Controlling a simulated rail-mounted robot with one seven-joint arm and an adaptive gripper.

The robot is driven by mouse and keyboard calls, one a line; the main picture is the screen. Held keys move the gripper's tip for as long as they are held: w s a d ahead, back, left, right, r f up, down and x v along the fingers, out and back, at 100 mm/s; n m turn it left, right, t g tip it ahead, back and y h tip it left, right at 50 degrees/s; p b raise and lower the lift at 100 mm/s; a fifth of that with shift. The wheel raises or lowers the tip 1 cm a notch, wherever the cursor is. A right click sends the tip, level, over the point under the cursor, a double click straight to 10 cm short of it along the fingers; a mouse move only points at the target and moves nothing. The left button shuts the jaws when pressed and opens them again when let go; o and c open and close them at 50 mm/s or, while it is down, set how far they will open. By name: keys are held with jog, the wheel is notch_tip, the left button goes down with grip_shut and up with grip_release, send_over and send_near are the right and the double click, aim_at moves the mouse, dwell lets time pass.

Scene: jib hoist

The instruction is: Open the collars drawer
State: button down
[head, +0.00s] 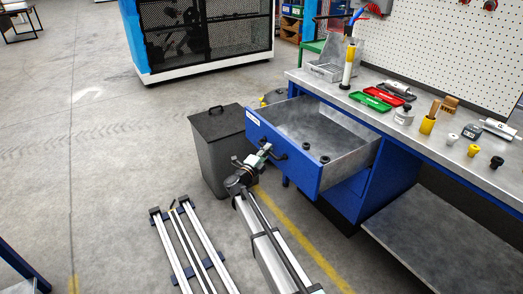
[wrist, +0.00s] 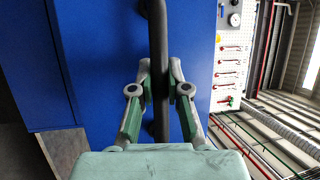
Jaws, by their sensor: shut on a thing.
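The blue drawer (head: 290,163) stands pulled well out from under the workbench, with a bare grey inside. A few small black rings (head: 325,159) lie on its floor. A small white label sits on its front; I cannot read it. My gripper (head: 267,152) is at the drawer's front, on the dark bar handle (head: 279,156). In the wrist view, my gripper (wrist: 161,82) has one finger on each side of the handle (wrist: 157,30) and is shut on it. The blue drawer front (wrist: 100,60) fills the area behind.
A grey lidded bin (head: 217,150) stands close to the left of the drawer. The workbench top (head: 440,140) holds trays, bottles and small parts. A lower shelf (head: 450,230) lies at the right. Aluminium rails (head: 180,245) lie on the floor. Open floor extends at the left.

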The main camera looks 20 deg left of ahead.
dwell(0.3)
jog(key=c, duration=1.1)
grip_release()
jog(key=shift+c, duration=0.2)
jog(key=v, duration=1.2)
